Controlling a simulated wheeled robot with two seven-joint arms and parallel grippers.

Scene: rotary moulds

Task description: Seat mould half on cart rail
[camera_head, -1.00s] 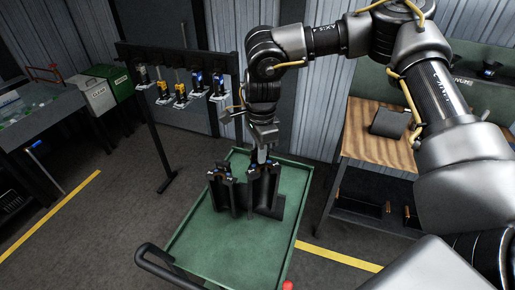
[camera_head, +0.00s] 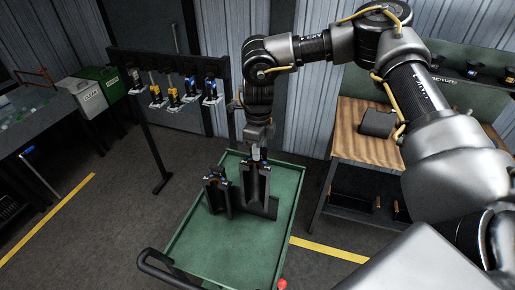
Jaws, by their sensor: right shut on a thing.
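The green cart (camera_head: 200,242) stands in the middle of the camera_head view. On its tray are two dark upright mould halves: a smaller-looking left one (camera_head: 217,194) and a right one (camera_head: 255,186). A dark rail or block (camera_head: 271,208) shows low beside the right half. My right gripper (camera_head: 257,155) points down over the cart and is shut on the top of the right mould half. I cannot tell whether the right half's lower end touches the rail. My left gripper is out of view.
A dark rack (camera_head: 175,58) with several hanging tools stands behind left. A wooden workbench (camera_head: 362,145) is to the right, with a dark block (camera_head: 378,123) on it. Grey and green bins (camera_head: 90,95) are at far left. The cart's front tray is bare.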

